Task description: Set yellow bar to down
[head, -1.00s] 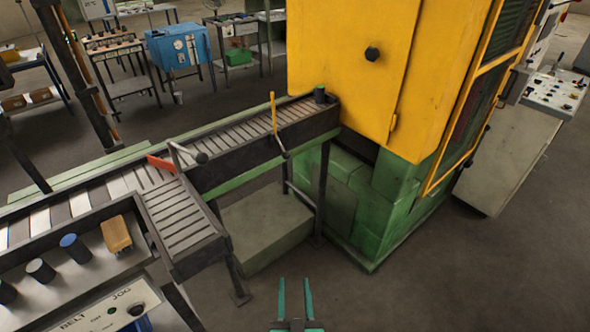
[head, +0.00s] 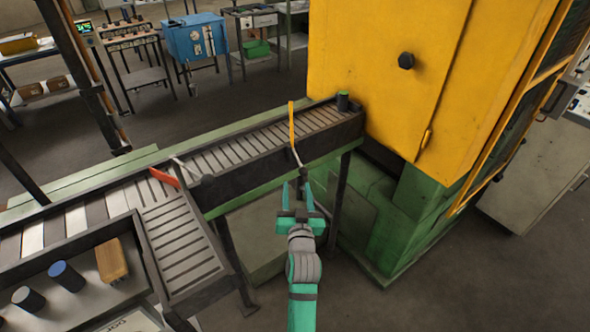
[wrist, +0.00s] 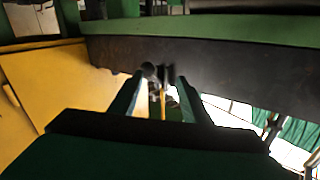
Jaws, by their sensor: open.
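The yellow bar (head: 292,124) stands upright at the near side of the roller conveyor, close to the yellow machine. A thin grey rod (head: 297,157) runs down from its foot to a dark end. My gripper (head: 297,186) is open and empty, just below and in front of the bar, with its fingers pointing toward the conveyor side. In the wrist view, a short stretch of the yellow bar (wrist: 163,104) shows between the open fingers, beside a dark round end. I cannot tell whether the fingers touch anything.
The conveyor (head: 240,152) runs from lower left to the yellow machine (head: 385,75). A dark green cylinder (head: 343,100) stands at its far end. A red lever (head: 164,177) sits farther left. Floor at lower right is clear.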

